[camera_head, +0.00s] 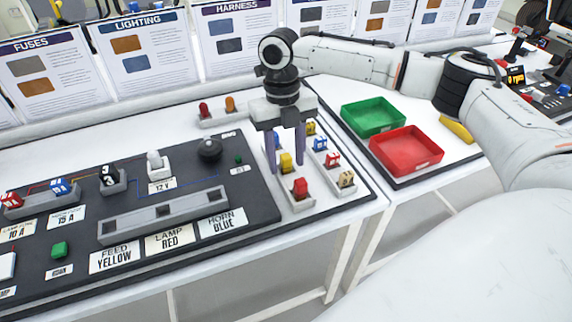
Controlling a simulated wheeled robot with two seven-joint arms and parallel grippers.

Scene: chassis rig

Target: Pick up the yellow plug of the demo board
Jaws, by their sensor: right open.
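A yellow plug (286,163) stands in a light holder strip at the right end of the dark demo board (130,215). A red plug (300,188) stands in front of it in the same strip. My right gripper (286,157) points down over the yellow plug, with its two purple-grey fingers apart. The fingers appear on either side of the plug in the picture. I cannot tell whether they touch it or how high they are. The board's grey strip (163,215) has empty-looking slots behind cards reading FEED YELLOW, LAMP RED and HORN BLUE. My left gripper is out of view.
Beside the plug strip stand a blue piece (319,144), a red piece (333,159) and a tan piece (346,179). A green tray (373,117) and a red tray (406,151) lie to the right. Upright cards (140,50) line the back. A black knob (209,150) sticks up left of the gripper.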

